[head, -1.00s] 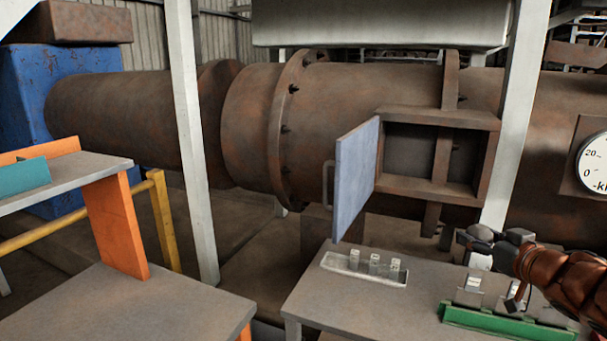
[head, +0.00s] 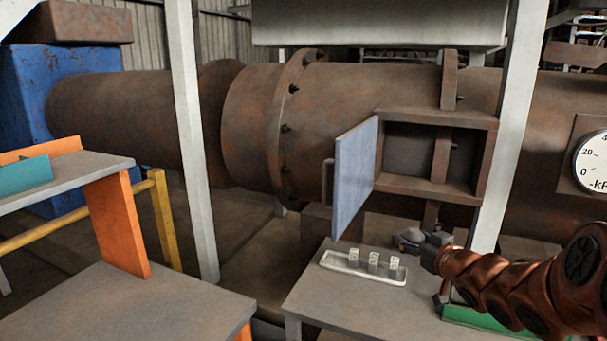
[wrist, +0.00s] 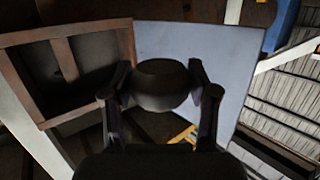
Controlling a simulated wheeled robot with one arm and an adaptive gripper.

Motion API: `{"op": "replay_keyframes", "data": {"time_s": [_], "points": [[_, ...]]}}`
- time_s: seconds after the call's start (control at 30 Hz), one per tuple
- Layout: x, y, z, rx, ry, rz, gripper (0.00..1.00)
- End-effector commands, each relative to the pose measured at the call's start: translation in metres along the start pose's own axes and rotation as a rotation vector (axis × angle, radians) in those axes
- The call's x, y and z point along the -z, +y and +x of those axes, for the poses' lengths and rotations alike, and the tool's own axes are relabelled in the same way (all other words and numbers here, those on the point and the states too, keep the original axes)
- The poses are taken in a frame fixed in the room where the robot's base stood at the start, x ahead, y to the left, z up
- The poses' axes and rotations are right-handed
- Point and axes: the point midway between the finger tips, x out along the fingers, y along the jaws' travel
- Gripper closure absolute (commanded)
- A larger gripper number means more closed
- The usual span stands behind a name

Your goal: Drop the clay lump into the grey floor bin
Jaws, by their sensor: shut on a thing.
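The dark clay lump (wrist: 160,85) sits between the two fingers of my gripper (wrist: 161,92) in the wrist view. The fingers press on it from both sides. In the head view my gripper (head: 412,240) is above the far right part of the grey table (head: 330,305), beyond the small tray. The lump is hard to tell from the dark fingers there. I cannot make out a grey floor bin in either view.
A hinged blue-grey door (head: 354,180) stands open beside a rusty box opening (head: 410,150) on the large pipe, close to my gripper. A clear tray (head: 362,268) holds three small pieces. A green rack (head: 475,316) is partly behind my arm. A white post (head: 510,120) stands behind.

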Motion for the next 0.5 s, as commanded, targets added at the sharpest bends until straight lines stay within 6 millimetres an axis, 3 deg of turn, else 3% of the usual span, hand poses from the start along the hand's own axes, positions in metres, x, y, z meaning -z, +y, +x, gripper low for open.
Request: {"op": "replay_keyframes", "data": {"time_s": [0.2,0.5], "points": [[-0.024,-0.039,0.034,0.02,-0.001,-0.003,0.81],[-0.041,-0.06,0.05,0.024,0.001,-0.006,0.81]]}}
